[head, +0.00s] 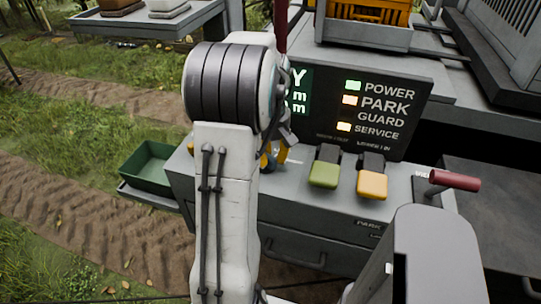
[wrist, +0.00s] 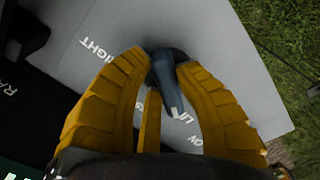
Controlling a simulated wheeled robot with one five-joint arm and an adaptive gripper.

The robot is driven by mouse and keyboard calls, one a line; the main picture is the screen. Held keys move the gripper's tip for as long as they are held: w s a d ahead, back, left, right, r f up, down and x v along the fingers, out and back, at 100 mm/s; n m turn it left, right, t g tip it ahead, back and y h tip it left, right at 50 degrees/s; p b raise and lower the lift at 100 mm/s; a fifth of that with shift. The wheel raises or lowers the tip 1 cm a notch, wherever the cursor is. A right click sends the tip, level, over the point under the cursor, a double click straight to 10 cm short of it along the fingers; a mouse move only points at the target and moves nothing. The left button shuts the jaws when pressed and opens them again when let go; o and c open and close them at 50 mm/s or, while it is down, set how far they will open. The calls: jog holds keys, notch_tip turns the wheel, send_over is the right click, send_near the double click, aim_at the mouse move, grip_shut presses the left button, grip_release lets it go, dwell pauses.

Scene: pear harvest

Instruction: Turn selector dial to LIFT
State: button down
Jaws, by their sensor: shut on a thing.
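The selector dial (wrist: 167,72) is a dark blue-grey knob with a long pointer on a light grey panel. In the wrist view its pointer runs down and slightly right, its end beside partly covered white lettering that reads "LI". My gripper (wrist: 166,58) has yellow ribbed fingers, closed on the dial from both sides. In the head view my gripper (head: 275,157) shows only as a bit of yellow behind my arm, and the dial is hidden there. More panel lettering is partly covered by the fingers.
A dark display (head: 375,85) lists POWER, PARK, GUARD and SERVICE; the GUARD lamp appears unlit. A green paddle (head: 324,174), a yellow paddle (head: 372,185) and a red-handled lever (head: 454,180) stand right of my gripper. A green bin (head: 150,168) is at the left.

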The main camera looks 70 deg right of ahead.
aim_at(271, 155)
jog(key=c, duration=0.9)
grip_release()
notch_tip(271, 155, up, 12)
jog(key=shift+f, duration=0.1)
dwell(0.6)
